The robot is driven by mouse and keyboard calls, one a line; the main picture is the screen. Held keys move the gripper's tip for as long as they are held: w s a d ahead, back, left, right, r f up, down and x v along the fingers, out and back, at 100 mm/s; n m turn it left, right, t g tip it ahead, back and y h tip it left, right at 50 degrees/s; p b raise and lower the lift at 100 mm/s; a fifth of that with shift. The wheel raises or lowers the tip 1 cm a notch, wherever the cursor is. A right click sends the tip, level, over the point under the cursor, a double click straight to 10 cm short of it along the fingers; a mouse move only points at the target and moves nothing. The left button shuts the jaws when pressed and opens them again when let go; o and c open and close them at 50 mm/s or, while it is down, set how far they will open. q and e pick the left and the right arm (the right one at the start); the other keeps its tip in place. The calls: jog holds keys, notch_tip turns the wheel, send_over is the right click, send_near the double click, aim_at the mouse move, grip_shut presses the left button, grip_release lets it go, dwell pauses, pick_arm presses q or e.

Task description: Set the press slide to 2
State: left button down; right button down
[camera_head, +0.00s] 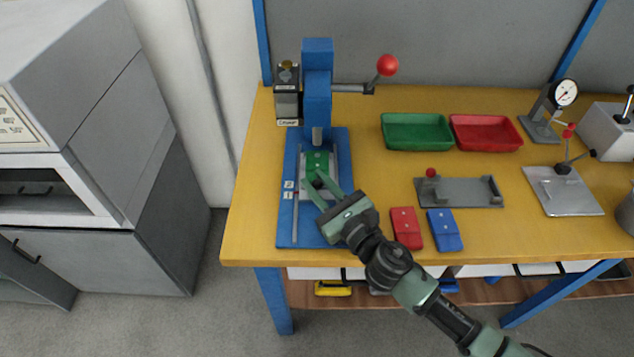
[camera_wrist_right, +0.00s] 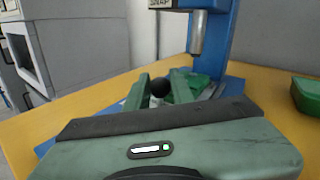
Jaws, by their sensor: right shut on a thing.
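The blue press (camera_head: 318,90) stands at the left end of the yellow table, with a red-knobbed lever (camera_head: 387,65) to its right. Its slide (camera_head: 317,164) carries a green part and sits at the rear of the blue base (camera_head: 287,225), near the ram. Small number labels (camera_head: 288,185) are on the base's left side. My right gripper (camera_head: 317,185) is at the slide's front, its fingers shut on the black knob (camera_wrist_right: 160,86), which shows between them in the right wrist view. The ram (camera_wrist_right: 197,35) is above and beyond the fingers. My left gripper is not in view.
A green tray (camera_head: 417,146) and a red tray (camera_head: 486,147) are to the right. A grey fixture (camera_head: 460,192), a red block (camera_head: 406,228) and a blue block (camera_head: 444,230) lie near my right arm. A dial gauge stand (camera_head: 540,125) is farther right.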

jog(key=w, duration=0.3)
jog(key=shift+w+d, duration=0.1)
jog(key=shift+w, duration=0.2)
jog(key=shift+r, duration=0.1)
jog(key=c, duration=1.6)
grip_release()
jog(key=o, duration=0.4)
jog(key=shift+w, duration=0.1)
